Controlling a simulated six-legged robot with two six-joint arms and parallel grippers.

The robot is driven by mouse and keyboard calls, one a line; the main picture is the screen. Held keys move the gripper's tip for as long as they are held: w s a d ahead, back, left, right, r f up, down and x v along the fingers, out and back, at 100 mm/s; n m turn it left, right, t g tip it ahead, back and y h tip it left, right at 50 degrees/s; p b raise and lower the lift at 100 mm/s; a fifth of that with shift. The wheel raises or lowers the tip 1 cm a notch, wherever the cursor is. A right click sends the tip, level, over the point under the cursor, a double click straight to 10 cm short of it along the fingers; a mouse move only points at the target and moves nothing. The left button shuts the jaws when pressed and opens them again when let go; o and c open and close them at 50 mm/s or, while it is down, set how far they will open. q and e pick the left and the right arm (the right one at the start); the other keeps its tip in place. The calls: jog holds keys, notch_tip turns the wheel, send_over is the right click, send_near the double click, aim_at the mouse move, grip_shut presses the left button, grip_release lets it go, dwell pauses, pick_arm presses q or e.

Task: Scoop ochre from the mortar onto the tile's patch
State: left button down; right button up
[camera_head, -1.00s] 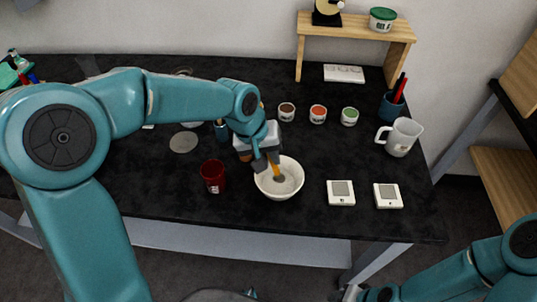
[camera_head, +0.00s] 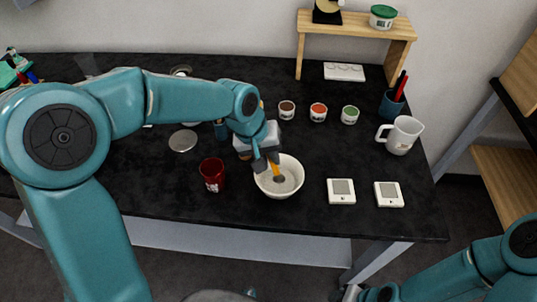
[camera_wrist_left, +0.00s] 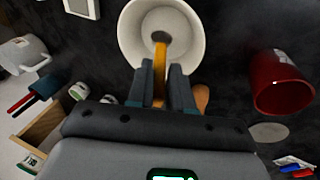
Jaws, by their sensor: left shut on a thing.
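The white mortar bowl (camera_head: 297,187) stands near the table's front edge. It also shows at the top of the left wrist view (camera_wrist_left: 127,35). The scoop's dark head (camera_wrist_left: 160,37) is down inside the bowl. I cannot make out any ochre on it. Two white tiles with grey patches, a left one (camera_head: 341,199) and a right one (camera_head: 388,202), lie right of the bowl. My right gripper (camera_head: 352,293) is low at the bottom edge, mostly cut off.
A dark red cup (camera_head: 212,175) stands close left of the bowl. Three small paint pots, brown (camera_head: 287,110), orange (camera_head: 318,113) and green (camera_head: 350,115), stand behind. A white jug (camera_head: 401,138) is at the right. The table between bowl and tiles is clear.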

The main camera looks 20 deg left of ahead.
pick_arm(q)
jog(key=shift+f+b, duration=0.45)
jog(key=shift+f, duration=0.1)
dwell(1.2)
jog(key=shift+r, duration=0.15)
notch_tip(320, 180, up, 7)
jog(key=p, duration=0.5)
dwell(0.4)
dwell(0.5)
